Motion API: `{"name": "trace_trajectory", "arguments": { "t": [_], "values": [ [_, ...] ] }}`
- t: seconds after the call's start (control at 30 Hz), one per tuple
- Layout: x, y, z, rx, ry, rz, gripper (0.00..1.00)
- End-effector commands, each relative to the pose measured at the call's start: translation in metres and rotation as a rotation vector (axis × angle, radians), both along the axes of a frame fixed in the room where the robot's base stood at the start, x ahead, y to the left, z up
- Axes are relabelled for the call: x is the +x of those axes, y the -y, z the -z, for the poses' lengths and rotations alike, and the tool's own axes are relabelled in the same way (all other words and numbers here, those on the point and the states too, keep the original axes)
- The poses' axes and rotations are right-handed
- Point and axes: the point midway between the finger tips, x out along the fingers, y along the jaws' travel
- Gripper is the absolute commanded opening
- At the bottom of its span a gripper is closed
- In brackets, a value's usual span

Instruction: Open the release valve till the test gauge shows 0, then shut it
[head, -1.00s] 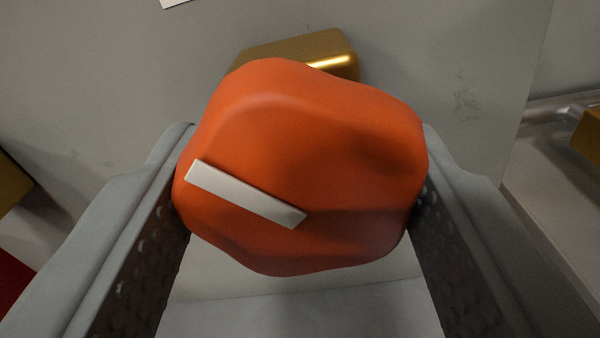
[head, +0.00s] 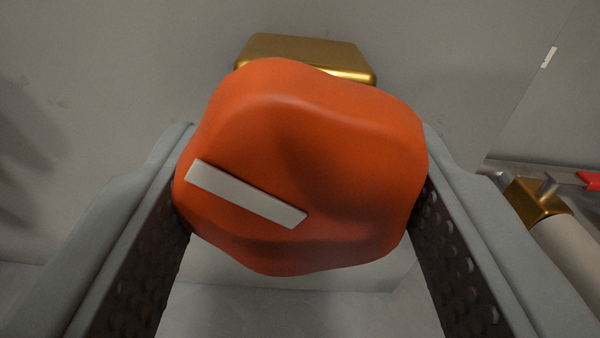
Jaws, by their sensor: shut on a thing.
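An orange lobed valve knob (head: 310,150) with a white pointer bar (head: 245,194) fills the middle of the head view. The bar slants down to the right across the knob's left half. My gripper (head: 302,200) is shut on the knob, with one finger pad against its left side and the other against its right side. A brass valve body (head: 305,50) shows behind the knob's top edge. The rest of the body is hidden by the knob. No gauge is in view.
At the right are a brass fitting (head: 537,203) on a pale pipe (head: 572,248) and part of a red handle (head: 590,180). A grey wall (head: 130,60) lies behind the knob. A pale surface shows below it between my fingers.

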Motion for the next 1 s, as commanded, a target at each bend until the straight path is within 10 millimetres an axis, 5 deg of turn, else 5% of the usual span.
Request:
{"name": "trace_trajectory", "arguments": {
  "t": [0.07,0.1,0.2,0.63,1.0],
  "values": [
    [0.0,0.0,0.001,0.0,-0.001,0.0,0.29],
    [0.0,0.0,0.001,0.0,-0.001,0.0,0.56],
    [0.0,0.0,0.0,0.001,-0.001,0.0,0.74],
    [-0.009,0.0,0.0,0.001,0.0,0.0,0.74],
    [-0.065,0.0,0.0,0.001,0.0,0.0,0.74]
  ]
}}
